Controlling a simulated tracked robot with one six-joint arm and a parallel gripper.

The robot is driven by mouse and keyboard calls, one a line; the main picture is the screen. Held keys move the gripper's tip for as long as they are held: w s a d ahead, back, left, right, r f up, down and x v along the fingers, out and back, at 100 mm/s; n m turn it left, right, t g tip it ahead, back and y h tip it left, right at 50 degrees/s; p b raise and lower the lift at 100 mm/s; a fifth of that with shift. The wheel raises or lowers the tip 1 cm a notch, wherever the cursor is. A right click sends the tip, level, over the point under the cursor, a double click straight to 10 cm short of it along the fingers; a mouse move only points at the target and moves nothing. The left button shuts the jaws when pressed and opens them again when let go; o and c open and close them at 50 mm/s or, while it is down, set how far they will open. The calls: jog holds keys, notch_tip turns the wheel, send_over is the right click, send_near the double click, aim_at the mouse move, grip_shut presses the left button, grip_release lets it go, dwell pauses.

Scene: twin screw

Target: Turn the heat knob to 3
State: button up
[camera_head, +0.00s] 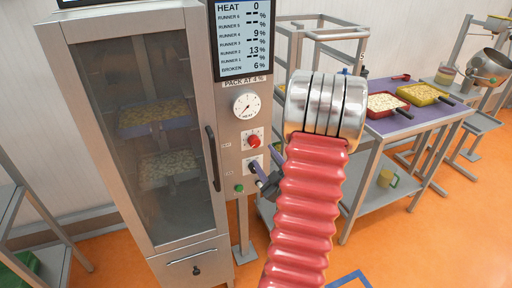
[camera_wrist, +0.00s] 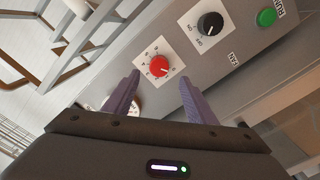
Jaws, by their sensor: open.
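The red heat knob (camera_head: 253,140) sits on a white plate on the grey control column, under a round white dial marked HEAT (camera_head: 246,106). The display (camera_head: 242,37) reads HEAT 0. In the wrist view the red knob (camera_wrist: 158,66) has a pale pointer line and small marks around it, too small to read surely. My gripper (camera_wrist: 160,82) is open, with its two purple fingers apart, one on each side of the knob's line in view. The fingers seem short of the knob, not gripping it. In the head view my gripper (camera_head: 264,180) is low by the panel, partly hidden by my red arm.
A black fan knob (camera_wrist: 209,24) and a green button (camera_wrist: 267,17) are on the same panel. A glass-door cabinet (camera_head: 150,130) with a long handle (camera_head: 212,158) stands left of the column. A table (camera_head: 420,117) with trays is at the right.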

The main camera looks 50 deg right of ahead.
aim_at(256, 144)
jog(key=x, duration=0.8)
jog(key=shift+w, duration=0.1)
jog(key=shift+a, duration=0.1)
jog(key=c, duration=1)
